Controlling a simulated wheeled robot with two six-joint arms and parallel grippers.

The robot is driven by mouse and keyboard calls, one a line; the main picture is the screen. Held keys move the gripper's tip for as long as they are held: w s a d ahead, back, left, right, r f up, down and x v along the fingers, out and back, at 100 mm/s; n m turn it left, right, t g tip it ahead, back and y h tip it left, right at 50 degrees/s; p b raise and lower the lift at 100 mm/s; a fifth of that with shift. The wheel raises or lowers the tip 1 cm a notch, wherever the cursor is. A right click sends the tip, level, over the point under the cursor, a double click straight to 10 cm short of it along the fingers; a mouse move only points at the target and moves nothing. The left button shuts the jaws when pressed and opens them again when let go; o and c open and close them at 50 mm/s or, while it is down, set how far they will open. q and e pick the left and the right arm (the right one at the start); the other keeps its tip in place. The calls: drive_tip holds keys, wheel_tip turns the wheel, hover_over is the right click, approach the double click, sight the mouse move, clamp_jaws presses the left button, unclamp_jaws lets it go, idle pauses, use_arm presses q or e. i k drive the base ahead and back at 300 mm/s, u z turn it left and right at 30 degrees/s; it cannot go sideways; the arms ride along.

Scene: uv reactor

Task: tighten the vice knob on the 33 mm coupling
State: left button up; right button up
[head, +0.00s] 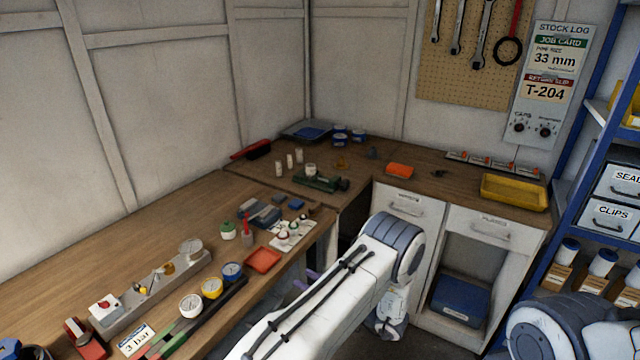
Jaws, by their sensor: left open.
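A small green vice (316,183) stands on the back bench near the corner, with a dark knob (344,185) at its right end. A pale round piece, possibly the coupling (310,169), sits at the vice; I cannot tell how firmly it is held. My left arm rises from the bottom middle and bends downward at its elbow. Only small purplish parts that look like my left gripper (306,280) show beside the arm, below the bench edge and well short of the vice. The rest is hidden by the arm. My right gripper is out of view.
White cylinders (289,161) stand left of the vice. An orange block (399,170) and a yellow tray (514,192) lie to the right. Gauges (232,271), a metal rail (155,290) and a red tray (263,260) crowd the left bench. The wall card (555,60) reads 33 mm.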

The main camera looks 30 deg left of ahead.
sight(345, 184)
drive_tip(key=i, duration=1.65)
